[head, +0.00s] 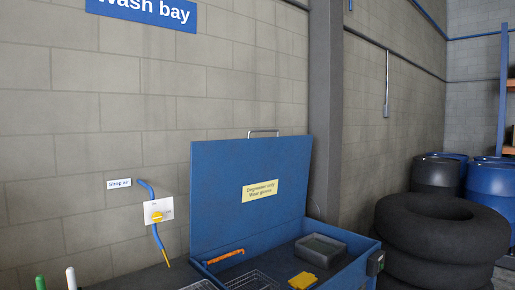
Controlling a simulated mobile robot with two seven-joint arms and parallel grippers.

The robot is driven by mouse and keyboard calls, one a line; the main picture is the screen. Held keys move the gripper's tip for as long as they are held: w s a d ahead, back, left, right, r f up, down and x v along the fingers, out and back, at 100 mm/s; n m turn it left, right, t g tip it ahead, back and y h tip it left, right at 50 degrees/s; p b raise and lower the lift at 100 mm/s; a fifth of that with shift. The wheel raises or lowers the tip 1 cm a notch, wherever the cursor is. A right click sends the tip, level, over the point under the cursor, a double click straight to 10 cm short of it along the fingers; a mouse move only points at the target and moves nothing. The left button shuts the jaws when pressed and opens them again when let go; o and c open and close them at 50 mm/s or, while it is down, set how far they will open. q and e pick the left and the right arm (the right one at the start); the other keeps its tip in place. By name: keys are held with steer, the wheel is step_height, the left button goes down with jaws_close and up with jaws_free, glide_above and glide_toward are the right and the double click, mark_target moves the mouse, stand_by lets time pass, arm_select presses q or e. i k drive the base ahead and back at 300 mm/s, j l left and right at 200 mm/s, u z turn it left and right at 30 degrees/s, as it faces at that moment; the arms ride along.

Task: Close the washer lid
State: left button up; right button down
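The blue washer lid (226,199) stands raised and open at the back of the blue washer (354,268), leaning close to the wall. It has a metal handle (263,132) on its top edge and a yellow label (260,190) on its inner face. The open washer basin holds a grey tray (321,249), a yellow sponge-like block (302,281), a wire basket (254,281) and an orange brush-like item (226,256). The front of the washer is cut off by the bottom of the view. Neither of my grippers shows.
Stacked black tyres (440,240) stand right of the washer, with dark and blue drums (487,183) behind. A blue air hose (157,236) hangs on the wall at left. Green (40,283) and white (71,278) upright handles show at the lower left. A grey pillar (325,110) rises behind.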

mark_target(240, 188)
steer(key=l+u, duration=0.1)
steer(key=u, duration=0.3)
steer(key=l+u, duration=0.1)
steer(key=u, duration=0.35)
steer(key=l+u, duration=0.1)
steer(key=u, duration=0.3)
steer(key=l+u, duration=0.35)
steer(key=k+l+u, duration=0.1)
steer(key=l+u, duration=0.2)
steer(key=l, duration=0.2)
steer(key=k+l+u, duration=0.15)
steer(key=l, duration=0.15)
steer(key=l+u, duration=0.15)
steer(key=l, duration=0.15)
steer(key=k+l+u, duration=0.25)
steer(key=l, duration=0.35)
steer(key=k+l, duration=0.35)
steer(key=k+l+u, duration=0.15)
steer(key=l, duration=0.3)
steer(key=k+l, duration=0.35)
steer(key=l+u, duration=0.05)
